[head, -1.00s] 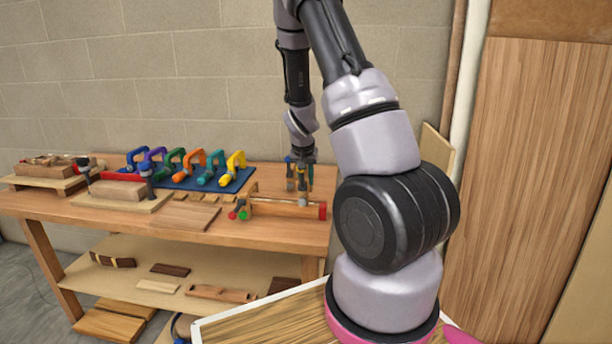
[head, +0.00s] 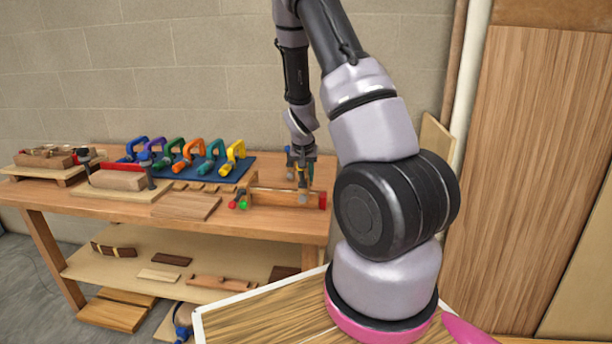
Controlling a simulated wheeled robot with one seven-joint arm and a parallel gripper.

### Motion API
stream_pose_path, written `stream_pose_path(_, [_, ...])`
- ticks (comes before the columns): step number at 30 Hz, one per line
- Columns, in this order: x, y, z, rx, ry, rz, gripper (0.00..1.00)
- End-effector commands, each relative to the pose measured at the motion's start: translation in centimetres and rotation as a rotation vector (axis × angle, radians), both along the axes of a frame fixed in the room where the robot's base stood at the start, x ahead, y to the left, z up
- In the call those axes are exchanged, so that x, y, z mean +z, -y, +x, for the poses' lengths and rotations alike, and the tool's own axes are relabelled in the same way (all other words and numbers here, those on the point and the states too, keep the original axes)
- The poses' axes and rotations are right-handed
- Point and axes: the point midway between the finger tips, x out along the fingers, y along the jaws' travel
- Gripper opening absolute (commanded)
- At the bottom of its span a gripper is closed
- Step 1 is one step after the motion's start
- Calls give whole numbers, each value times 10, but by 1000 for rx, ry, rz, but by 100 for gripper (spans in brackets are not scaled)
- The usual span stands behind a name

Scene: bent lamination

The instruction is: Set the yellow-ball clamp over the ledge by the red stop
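A wooden ledge piece (head: 272,197) lies at the right end of the workbench, with a red stop (head: 323,201) at its right end. My gripper (head: 302,176) points down over the ledge, close to the red stop. A small greyish part shows beneath the fingers at the ledge; I cannot tell whether it is a held clamp or a fingertip. A red ball (head: 233,205) and a green ball (head: 243,205) show at the ledge's left end. I cannot make out a yellow ball. A yellow clamp (head: 236,151) stands at the right of a row of coloured clamps.
The clamp row stands on a blue mat (head: 248,163) behind the ledge. Wooden boards (head: 186,205) and a jig with a block (head: 118,180) lie to the left on the workbench (head: 60,202). A lower shelf (head: 140,262) holds wood offcuts. A block wall stands close behind.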

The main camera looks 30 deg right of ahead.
Motion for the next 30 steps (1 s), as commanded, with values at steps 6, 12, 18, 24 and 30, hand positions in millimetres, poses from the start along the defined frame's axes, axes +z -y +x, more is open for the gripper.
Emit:
stream_pose_path(6, [-1, 0, 0, 0, 0, 0, 0])
stream_pose_path(12, [-5, 0, 0, 0, -1, 0, 0])
stream_pose_path(18, [-14, 1, 0, 1, -1, -1, 0])
stream_pose_path(24, [-24, 0, 0, 0, -1, 0, 0])
stream_pose_path(30, [-33, 0, 0, 0, -1, -1, 0])
